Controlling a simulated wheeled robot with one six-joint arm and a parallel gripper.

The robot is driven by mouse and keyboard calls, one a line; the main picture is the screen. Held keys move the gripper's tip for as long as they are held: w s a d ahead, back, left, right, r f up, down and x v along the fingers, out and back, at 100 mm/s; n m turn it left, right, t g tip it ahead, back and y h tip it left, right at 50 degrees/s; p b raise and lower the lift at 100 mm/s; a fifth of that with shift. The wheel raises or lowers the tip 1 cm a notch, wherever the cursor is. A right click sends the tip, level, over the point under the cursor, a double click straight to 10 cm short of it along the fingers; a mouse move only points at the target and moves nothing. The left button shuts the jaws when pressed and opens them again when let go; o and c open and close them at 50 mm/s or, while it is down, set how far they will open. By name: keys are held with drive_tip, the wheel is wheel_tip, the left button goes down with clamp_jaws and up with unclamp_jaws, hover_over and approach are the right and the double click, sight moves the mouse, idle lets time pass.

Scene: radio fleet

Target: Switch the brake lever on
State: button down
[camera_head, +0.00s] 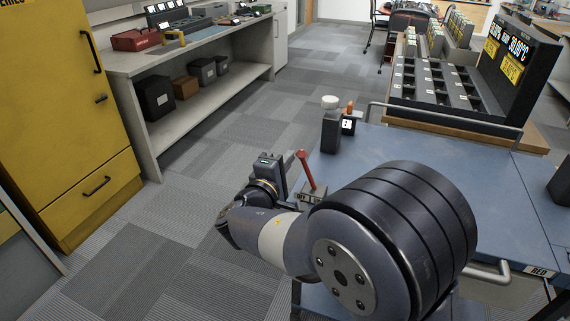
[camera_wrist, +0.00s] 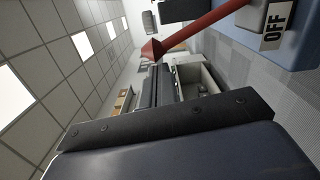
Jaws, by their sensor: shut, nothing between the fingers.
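The brake lever (camera_head: 306,170) is a red stick on a small metal base (camera_head: 313,197) at the left edge of the blue cart top. It leans slightly up and to the left in the head view. In the wrist view the red lever (camera_wrist: 195,32) crosses the top of the picture, near a white OFF label (camera_wrist: 276,24). My gripper (camera_head: 289,158) is just left of the lever in the head view, partly hidden by my wrist.
The blue cart top (camera_head: 400,150) has a dark device with a white knob (camera_head: 330,122) behind the lever and a metal rail (camera_head: 445,113). A rack of trays (camera_head: 436,85) stands beyond. A yellow cabinet (camera_head: 70,110) and grey workbench (camera_head: 185,55) stand left, with open carpet between.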

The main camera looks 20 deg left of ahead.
sight(303, 162)
drive_tip(key=shift+d+b, duration=0.2)
drive_tip(key=shift+b, duration=0.3)
drive_tip(key=d+m+b, duration=0.1)
drive_tip(key=b, duration=0.2)
drive_tip(key=d+m+b, duration=0.1)
drive_tip(key=b, duration=0.1)
drive_tip(key=d+m+b, duration=0.1)
drive_tip(key=m+b, duration=0.1)
drive_tip(key=b, duration=0.1)
drive_tip(key=shift+s+d+r+b, duration=0.15)
drive_tip(key=shift+d+r+b, duration=0.05)
drive_tip(key=shift+r+b, duration=0.15)
drive_tip(key=shift+s+d+r+m+b, duration=0.15)
drive_tip(key=shift+d+m+b, duration=1.05)
drive_tip(key=shift+b, duration=1.25)
drive_tip(key=shift+s+d+r+m+b, duration=0.15)
drive_tip(key=shift+d+m+b, duration=0.65)
drive_tip(key=shift+d+b, duration=1.15)
drive_tip(key=shift+w+a+b, duration=0.1)
drive_tip(key=shift+a+b, duration=0.3)
drive_tip(key=shift+b, duration=0.05)
